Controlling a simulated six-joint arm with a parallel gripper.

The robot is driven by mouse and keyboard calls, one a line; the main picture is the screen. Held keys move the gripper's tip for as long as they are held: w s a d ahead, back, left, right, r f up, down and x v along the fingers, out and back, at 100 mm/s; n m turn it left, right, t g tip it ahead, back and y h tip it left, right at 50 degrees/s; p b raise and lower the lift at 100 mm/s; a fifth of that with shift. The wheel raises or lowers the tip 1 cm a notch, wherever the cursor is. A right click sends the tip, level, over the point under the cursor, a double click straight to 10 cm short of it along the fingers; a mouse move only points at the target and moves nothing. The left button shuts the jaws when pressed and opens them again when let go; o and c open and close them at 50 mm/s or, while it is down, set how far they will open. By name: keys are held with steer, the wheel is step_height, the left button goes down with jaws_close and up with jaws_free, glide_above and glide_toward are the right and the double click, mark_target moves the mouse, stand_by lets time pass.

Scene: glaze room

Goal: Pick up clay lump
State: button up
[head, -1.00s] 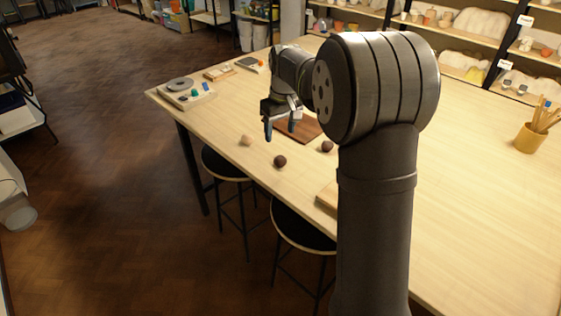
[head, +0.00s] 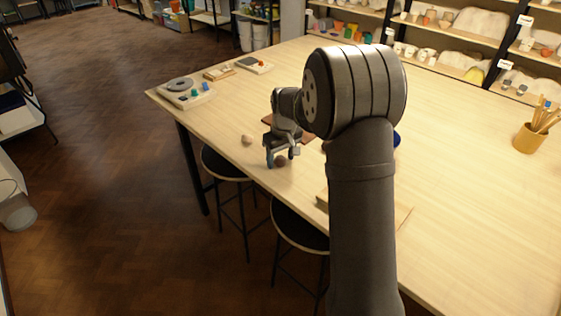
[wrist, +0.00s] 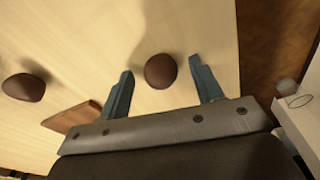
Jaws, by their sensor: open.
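A dark brown clay lump (head: 281,161) sits on the table near its front edge. In the wrist view this lump (wrist: 160,70) lies between my two fingertips, with a gap on each side. My gripper (head: 281,157) is open and low over it, fingers pointing down; its two fingers (wrist: 162,74) also show in the wrist view.
A reddish-brown board (wrist: 72,117) lies near my gripper. A wooden board (head: 400,214) is partly behind my arm. A device with a grey disc (head: 181,86) stands at the table's far left corner. A yellow pot of tools (head: 528,139) stands at right. Stools stand below the front edge.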

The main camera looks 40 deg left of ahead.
steer(key=c, duration=1.1)
steer(key=shift+o, duration=0.2)
steer(key=shift+r, duration=0.15)
